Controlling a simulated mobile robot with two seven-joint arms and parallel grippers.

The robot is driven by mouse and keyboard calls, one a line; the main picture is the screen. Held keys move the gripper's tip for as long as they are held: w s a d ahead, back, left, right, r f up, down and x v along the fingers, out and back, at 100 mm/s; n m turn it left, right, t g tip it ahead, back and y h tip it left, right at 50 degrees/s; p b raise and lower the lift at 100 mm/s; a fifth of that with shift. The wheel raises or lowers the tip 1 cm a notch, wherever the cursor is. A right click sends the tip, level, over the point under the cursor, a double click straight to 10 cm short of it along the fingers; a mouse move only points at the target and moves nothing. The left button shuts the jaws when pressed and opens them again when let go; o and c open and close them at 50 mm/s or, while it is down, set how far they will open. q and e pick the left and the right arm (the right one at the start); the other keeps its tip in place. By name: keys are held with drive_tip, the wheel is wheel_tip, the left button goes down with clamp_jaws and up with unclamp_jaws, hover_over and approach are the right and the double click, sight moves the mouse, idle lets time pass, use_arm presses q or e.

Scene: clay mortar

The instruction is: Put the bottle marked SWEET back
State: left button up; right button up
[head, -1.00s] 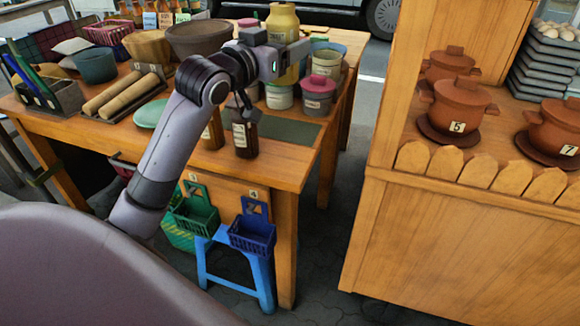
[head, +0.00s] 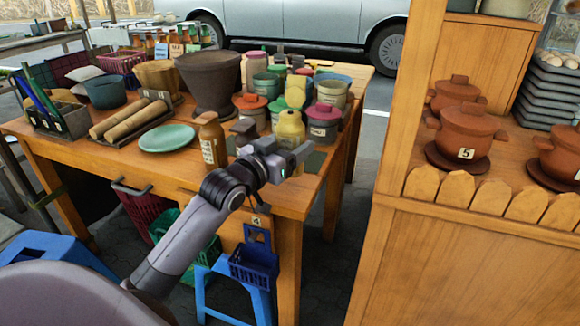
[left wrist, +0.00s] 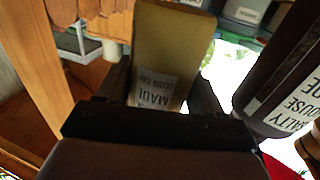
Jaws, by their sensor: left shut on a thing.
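My left gripper (head: 298,160) is shut on a yellow bottle (head: 290,128) at the front right of the wooden table. In the left wrist view the same bottle (left wrist: 172,45) is between the fingers; its label shows "MADE", and I cannot read SWEET on it. A dark bottle (head: 244,130) stands just left of it; in the left wrist view a dark bottle (left wrist: 285,75) has a label with "SALTY". A tan-brown bottle (head: 211,140) stands further left. A dark green mat (head: 316,162) shows partly beside the gripper. I cannot tell whether the held bottle touches the table. My right gripper is out of view.
Lidded jars, one with a pink lid (head: 323,115), crowd close behind the held bottle. A green plate (head: 167,138) and a large dark mortar (head: 210,82) are to the left. A wooden counter with clay pots (head: 467,135) stands right, across a gap.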

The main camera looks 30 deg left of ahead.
use_arm(q)
drive_tip(key=shift+f+b, duration=0.5)
drive_tip(key=shift+f, duration=1.55)
drive_tip(key=shift+f, duration=0.15)
drive_tip(key=o, duration=1.1)
drive_tip(key=shift+f, duration=0.1)
